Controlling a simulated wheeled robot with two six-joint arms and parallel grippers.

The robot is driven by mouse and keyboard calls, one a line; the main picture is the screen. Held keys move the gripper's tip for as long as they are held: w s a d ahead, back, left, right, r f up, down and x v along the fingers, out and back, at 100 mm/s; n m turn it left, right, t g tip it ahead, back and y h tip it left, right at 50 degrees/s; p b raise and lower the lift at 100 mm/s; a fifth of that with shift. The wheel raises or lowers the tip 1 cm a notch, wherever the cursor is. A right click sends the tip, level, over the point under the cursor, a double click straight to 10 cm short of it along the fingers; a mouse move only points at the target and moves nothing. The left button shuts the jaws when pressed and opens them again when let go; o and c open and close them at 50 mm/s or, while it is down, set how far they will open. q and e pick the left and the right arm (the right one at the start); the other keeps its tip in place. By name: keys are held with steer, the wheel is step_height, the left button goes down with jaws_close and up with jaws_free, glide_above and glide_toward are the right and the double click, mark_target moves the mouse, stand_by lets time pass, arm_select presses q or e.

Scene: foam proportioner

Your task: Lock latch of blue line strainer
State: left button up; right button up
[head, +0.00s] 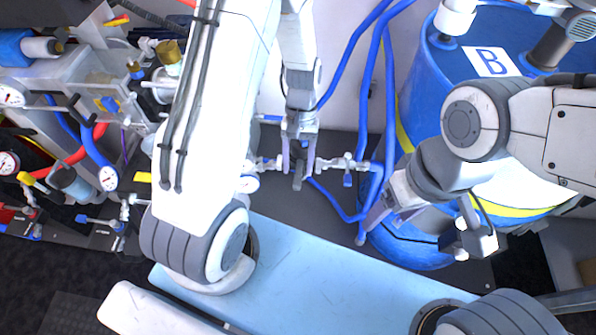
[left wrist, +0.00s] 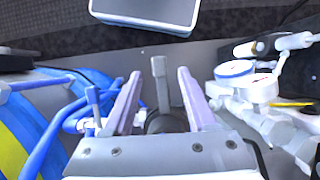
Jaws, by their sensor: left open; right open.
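The blue line strainer is a dark grey body (left wrist: 166,122) in the pipe run, mostly hidden behind my left gripper. A grey lever, which looks like its latch (left wrist: 158,68), stands up from it in the left wrist view. It also shows in the head view (head: 298,182), below the gripper. My left gripper (head: 298,165) is open, with one lilac finger on each side of the strainer and lever. In the left wrist view the gripper (left wrist: 160,88) shows gaps between both fingers and the lever. My right gripper (head: 385,216) is open and empty in front of the blue drum.
The blue drum (head: 418,95) marked B stands at the right, with blue hoses (head: 368,110) beside it. A small valve with a blue handle (head: 347,178) sits right of the strainer. Gauges and a manifold (head: 85,85) crowd the left. A light-blue panel (head: 320,275) lies in front.

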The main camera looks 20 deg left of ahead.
mark_target(299, 170)
arm_select(q)
steer(key=v, duration=0.7)
steer(key=shift+p, duration=0.3)
arm_select(e)
steer(key=shift+r, duration=0.4)
